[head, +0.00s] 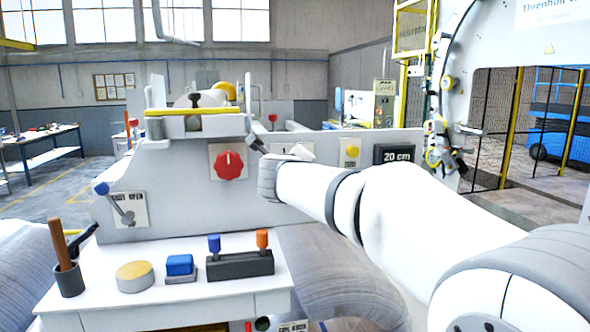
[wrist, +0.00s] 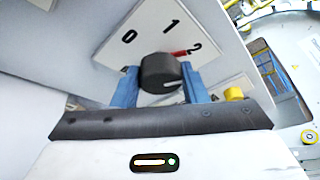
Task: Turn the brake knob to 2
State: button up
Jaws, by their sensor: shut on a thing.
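In the wrist view the brake knob (wrist: 157,68) is a round dark knob in front of a white plate (wrist: 135,35) marked 0, 1 and 2. A red mark shows at the knob's edge beside the 2, and a pale line shows on the knob's lower right. My gripper (wrist: 160,80) is shut on the knob, one blue finger on each side. In the head view my wrist hides the knob.
In the head view a red knob (head: 229,165) is on the panel left of my wrist. A yellow button (head: 351,151) and a "20 cm" display (head: 398,155) are to the right. A white table (head: 215,297) with small items stands below.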

jog(key=o, duration=1)
jog(key=shift+c, duration=0.2)
jog(key=b+v, duration=0.1)
jog(key=v, duration=0.7)
jog(key=shift+b, duration=0.35)
jog(key=shift+w, duration=0.1)
